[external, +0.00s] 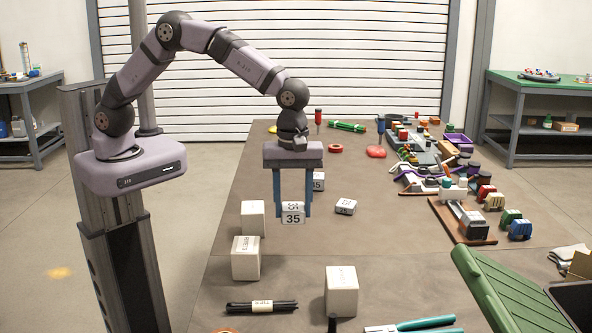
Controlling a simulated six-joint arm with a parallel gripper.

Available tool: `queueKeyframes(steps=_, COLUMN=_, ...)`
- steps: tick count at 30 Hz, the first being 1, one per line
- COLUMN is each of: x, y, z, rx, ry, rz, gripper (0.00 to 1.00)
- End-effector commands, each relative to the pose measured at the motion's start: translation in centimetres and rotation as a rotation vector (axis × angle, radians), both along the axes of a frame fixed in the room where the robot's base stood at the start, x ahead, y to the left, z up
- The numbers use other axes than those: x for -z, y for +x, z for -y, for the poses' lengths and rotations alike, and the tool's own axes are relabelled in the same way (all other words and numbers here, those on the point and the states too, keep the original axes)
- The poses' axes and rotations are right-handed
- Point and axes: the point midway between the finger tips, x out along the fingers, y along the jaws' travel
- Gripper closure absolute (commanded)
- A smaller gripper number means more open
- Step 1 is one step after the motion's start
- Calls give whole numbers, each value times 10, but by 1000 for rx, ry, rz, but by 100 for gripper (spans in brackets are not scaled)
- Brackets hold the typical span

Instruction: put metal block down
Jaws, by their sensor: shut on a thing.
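My gripper (293,208) points straight down over the brown table (390,273), its two blue fingers on either side of a small light block marked 35 (293,218). The gripper is shut on this block. I cannot tell whether the block's underside touches the table. Another small metal-looking block (345,207) lies tilted on the table just right of the gripper. A further block marked 45 (318,181) stands behind the right finger and is partly hidden by it.
White boxes stand left of the gripper (252,218), nearer (245,259) and at front centre (341,291). A black cable bundle (261,307) and teal-handled pliers (412,326) lie at the front. A green bin (515,295) and pump parts (463,219) fill the right side.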

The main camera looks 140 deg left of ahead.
Motion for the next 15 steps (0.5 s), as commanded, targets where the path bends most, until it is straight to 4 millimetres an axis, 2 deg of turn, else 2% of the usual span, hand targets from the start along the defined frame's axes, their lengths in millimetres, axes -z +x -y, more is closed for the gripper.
queueKeyframes(steps=8, x=1, y=-24, z=64, rx=341, ry=-2, rz=-1, gripper=87)
queueKeyframes(steps=15, x=5, y=-59, z=118, rx=678, ry=-1, rz=0, gripper=87)
